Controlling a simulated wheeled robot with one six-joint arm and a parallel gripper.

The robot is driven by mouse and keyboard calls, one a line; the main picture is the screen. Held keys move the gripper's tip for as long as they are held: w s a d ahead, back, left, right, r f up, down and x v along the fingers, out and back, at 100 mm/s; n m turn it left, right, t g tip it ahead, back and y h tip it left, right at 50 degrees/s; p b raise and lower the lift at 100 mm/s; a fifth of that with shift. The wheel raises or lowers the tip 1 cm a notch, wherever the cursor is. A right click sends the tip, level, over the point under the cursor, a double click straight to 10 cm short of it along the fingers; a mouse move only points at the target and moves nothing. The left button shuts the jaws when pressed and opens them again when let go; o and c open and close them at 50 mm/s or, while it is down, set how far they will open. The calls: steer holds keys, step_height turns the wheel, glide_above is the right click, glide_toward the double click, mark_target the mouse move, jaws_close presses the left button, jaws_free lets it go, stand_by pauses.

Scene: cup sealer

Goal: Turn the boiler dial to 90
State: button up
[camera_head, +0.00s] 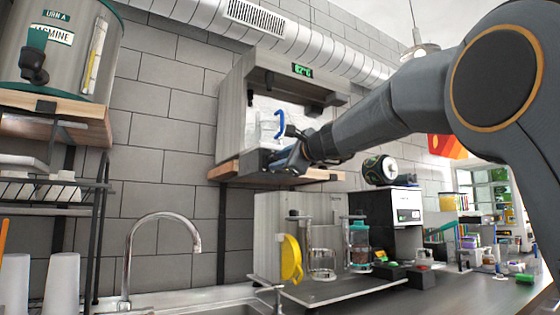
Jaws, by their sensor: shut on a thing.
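The boiler (232,110) is a grey metal box on the wall, with a recess in front. Its small display (302,71) shows green digits that look like 82°C, though they are small and hard to read. My gripper (285,157) is at the lower front of the boiler, reached from the right. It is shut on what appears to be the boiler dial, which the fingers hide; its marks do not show. A clear jug with a blue handle (281,122) is in the recess, right behind and above the fingers.
A wooden shelf (226,170) runs under the boiler. A tea urn (62,70) stands at the upper left. Below are a curved tap (129,250), a yellow round thing (291,259) and a counter (350,291) with a machine (402,208).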

steer(key=o, duration=1)
steer(key=shift+s, duration=0.1)
steer(key=b+v, duration=0.2)
steer(key=v, duration=0.5)
steer(key=shift+s+d, duration=0.2)
steer(key=shift+s, duration=0.05)
